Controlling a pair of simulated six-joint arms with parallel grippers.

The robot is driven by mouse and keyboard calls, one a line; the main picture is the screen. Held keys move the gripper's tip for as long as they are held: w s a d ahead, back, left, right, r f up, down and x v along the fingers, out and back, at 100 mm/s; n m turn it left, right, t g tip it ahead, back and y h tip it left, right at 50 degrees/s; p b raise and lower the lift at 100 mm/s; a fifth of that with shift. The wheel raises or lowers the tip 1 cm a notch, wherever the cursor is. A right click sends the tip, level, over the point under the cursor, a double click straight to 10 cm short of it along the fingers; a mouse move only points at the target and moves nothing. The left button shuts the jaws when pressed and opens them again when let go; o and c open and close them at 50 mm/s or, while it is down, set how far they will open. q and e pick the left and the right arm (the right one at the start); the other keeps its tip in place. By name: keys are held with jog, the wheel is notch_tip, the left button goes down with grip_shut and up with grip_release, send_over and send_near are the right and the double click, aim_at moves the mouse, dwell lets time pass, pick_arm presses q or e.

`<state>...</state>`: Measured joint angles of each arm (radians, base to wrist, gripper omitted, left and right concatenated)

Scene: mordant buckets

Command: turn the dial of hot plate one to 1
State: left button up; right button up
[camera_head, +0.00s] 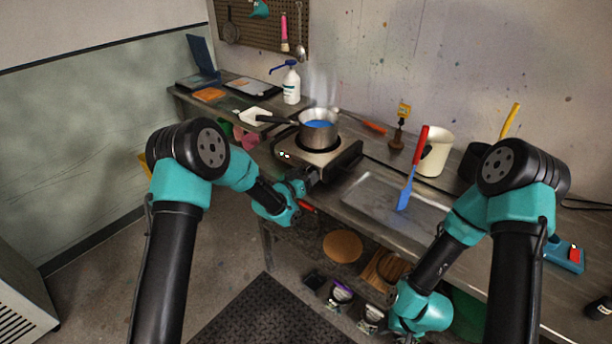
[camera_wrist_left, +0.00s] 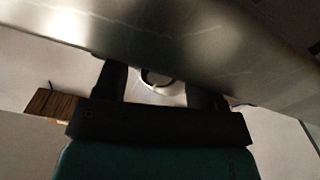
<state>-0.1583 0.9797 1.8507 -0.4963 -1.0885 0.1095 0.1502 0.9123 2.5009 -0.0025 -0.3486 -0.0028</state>
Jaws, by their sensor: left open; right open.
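The hot plate (camera_head: 316,157) is a steel box on the bench with a pot (camera_head: 317,135) of blue liquid on top. Small lights show on its front left. My left gripper (camera_head: 307,178) is at the hot plate's front. In the left wrist view, the jaws of my left gripper (camera_wrist_left: 157,80) are apart, with a pale round part (camera_wrist_left: 160,86) with a dark middle showing between them. I cannot tell if it is the dial or if the jaws touch it. The dial's setting cannot be read. My right wrist is low at bottom right; its jaws are not visible.
A steel tray (camera_head: 370,200) with a red-handled blue spatula (camera_head: 411,175) lies right of the hot plate. A white pump bottle (camera_head: 291,85) stands behind left, and a cream container (camera_head: 436,153) stands to the right. Below is a shelf with a round board (camera_head: 342,246).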

pick_arm(q)
jog(key=v, duration=1.7)
jog(key=shift+s+a, duration=0.15)
jog(key=m, duration=0.9)
jog(key=shift+s+a+r, duration=0.15)
jog(key=shift+s+a, duration=0.05)
jog(key=shift+s, duration=0.05)
jog(key=x, duration=1.7)
jog(key=shift+w+d, duration=0.15)
